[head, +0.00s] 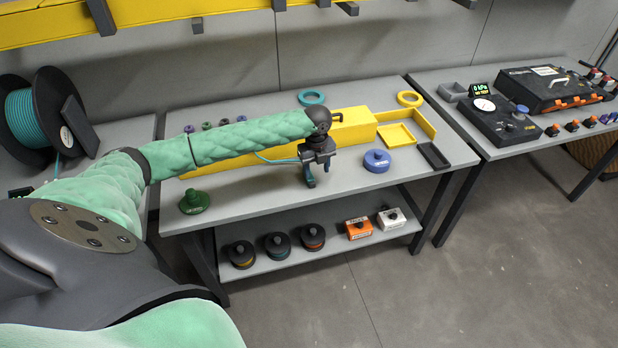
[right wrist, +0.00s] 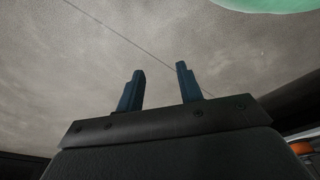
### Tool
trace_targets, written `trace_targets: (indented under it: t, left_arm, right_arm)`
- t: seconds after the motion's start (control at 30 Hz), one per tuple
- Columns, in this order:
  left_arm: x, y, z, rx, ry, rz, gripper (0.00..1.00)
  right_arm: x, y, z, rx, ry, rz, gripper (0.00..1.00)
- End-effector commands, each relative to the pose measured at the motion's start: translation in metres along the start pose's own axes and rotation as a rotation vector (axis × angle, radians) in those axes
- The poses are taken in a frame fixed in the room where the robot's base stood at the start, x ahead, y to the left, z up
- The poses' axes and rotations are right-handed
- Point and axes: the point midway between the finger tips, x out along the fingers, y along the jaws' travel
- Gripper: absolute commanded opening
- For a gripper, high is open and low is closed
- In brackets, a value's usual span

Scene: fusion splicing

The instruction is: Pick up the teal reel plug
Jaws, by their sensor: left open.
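A thin teal cable (head: 272,160) runs over the table from behind my left arm to my left gripper. I cannot make out a teal plug at its end; the gripper hides that spot. My left gripper (head: 309,180) is open and points down just above the grey table, with its blue fingers low near the surface. I cannot tell whether anything sits between them. A black reel (head: 72,95) wound with teal cable (head: 24,118) stands on the left bench. My right gripper (right wrist: 160,82) is open and empty, over bare floor in the right wrist view.
A yellow housing (head: 352,128) lies behind the gripper. A black tray (head: 434,156) is at the right edge. Dark reels (head: 277,246) stand on the lower shelf.

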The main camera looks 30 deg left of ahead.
Motion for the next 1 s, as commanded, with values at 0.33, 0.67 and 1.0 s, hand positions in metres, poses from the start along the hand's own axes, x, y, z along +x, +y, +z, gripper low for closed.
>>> trace_targets:
  t: [0.33,0.67,1.0]
  left_arm:
    - [-0.016,0.010,0.024,0.065,0.002,0.025,0.51]
    - [0.006,0.011,0.024,0.063,0.001,0.025,0.51]
    - [0.037,0.013,0.025,0.062,0.002,0.025,0.51]
  right_arm:
    - [0.002,0.000,0.023,-0.002,-0.020,0.000,0.36]
    - [0.019,0.001,0.033,-0.006,-0.001,0.003,0.36]
    - [0.033,0.009,0.075,-0.014,-0.007,0.010,0.36]
